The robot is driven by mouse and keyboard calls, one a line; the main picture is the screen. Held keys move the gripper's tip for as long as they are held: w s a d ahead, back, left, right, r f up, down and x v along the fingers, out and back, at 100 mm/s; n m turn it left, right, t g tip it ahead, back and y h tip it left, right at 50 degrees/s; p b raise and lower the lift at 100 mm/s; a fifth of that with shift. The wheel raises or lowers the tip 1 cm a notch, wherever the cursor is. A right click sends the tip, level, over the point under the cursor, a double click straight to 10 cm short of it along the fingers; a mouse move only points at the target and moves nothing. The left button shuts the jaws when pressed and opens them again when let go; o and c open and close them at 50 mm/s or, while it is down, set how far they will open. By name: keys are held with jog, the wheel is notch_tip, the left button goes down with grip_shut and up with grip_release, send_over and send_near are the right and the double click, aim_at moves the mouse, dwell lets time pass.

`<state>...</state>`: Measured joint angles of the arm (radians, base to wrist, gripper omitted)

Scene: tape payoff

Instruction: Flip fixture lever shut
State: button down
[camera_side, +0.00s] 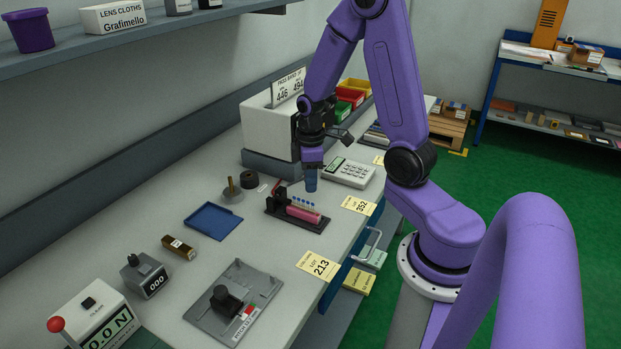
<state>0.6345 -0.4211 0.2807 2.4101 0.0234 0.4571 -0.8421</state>
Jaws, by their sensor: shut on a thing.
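A small black fixture (284,222) stands on the bench near the middle of the picture. It carries a pink block (303,214) and a row of small blue-tipped pieces (304,202). A red and dark upright part (279,194) at its left end looks like the lever; its exact angle is too small to tell. My gripper (311,172) points down just behind the right part of the fixture. It is shut on a blue cylindrical piece (311,184), apart from the red part. The lower end of that piece is close to the fixture; contact cannot be told.
Behind stand a white box-shaped machine (268,130) and a calculator-like device (349,173). A blue tray (213,221), a brown block (178,247) and a grey plate with a black knob (260,283) lie toward the front. Yellow labels (318,265) line the bench's right edge.

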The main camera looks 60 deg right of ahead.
jog(key=c, duration=1)
grip_release()
jog(key=shift+s+a+f, duration=0.1)
jog(key=shift+s+a, duration=0.1)
jog(key=shift+a, duration=0.1)
jog(key=shift+o, duration=0.2)
jog(key=shift+d, duration=0.1)
jog(key=shift+w, duration=0.1)
notch_tip(320, 180, up, 18)
jog(key=shift+d+f, duration=0.15)
jog(key=shift+f, duration=0.1)
jog(key=shift+w, duration=0.1)
